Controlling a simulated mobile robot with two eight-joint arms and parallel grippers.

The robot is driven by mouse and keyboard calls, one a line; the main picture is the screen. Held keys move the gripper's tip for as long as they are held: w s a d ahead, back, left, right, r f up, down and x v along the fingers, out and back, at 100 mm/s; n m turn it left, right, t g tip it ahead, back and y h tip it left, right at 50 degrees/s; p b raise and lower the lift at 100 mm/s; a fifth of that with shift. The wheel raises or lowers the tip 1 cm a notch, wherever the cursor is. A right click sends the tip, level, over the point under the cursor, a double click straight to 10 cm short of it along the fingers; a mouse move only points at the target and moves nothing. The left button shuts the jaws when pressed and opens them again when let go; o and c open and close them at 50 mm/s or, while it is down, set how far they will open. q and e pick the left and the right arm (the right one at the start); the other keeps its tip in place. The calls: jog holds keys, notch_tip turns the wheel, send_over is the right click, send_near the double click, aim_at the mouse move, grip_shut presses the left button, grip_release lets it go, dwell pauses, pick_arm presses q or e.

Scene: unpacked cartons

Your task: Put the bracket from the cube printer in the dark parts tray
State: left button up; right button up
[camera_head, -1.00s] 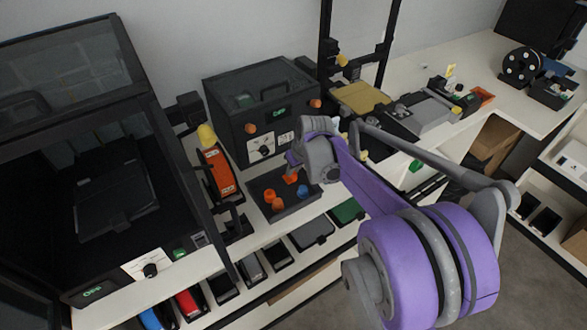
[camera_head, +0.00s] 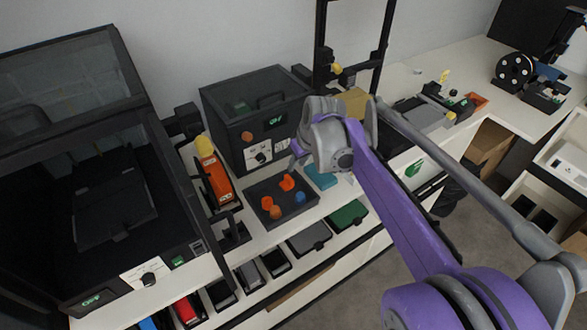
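The cube printer (camera_head: 222,112) is a dark box with a green-lit display, standing at the back of the bench. The dark parts tray (camera_head: 263,188) lies in front of it. An orange angled piece (camera_head: 287,183), which looks like the bracket, lies in the tray's back part. Two rounder orange pieces (camera_head: 267,202) (camera_head: 275,212) and a blue piece (camera_head: 300,197) are also in it. My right gripper (camera_head: 297,154) is above and behind the tray, apart from the orange piece. Its wrist hides the fingertips and part of the printer's front. My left gripper is out of view.
A large dark enclosed printer (camera_head: 112,200) fills the left. An orange tool with a yellow top (camera_head: 215,178) stands left of the tray. A teal block (camera_head: 322,176) lies right of it. Bins sit below the bench edge. My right arm crosses the right side.

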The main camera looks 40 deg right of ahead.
jog(key=s+a+f, duration=0.4)
jog(key=s+a, duration=0.3)
jog(key=a, duration=0.3)
jog(key=s+a+f+n, duration=0.1)
jog(key=s+a+f, duration=0.4)
jog(key=s+a, duration=0.3)
jog(key=shift+s+a+t, duration=0.15)
jog(key=shift+a+t, duration=0.25)
jog(key=shift+a, duration=0.8)
jog(key=shift+f, duration=0.1)
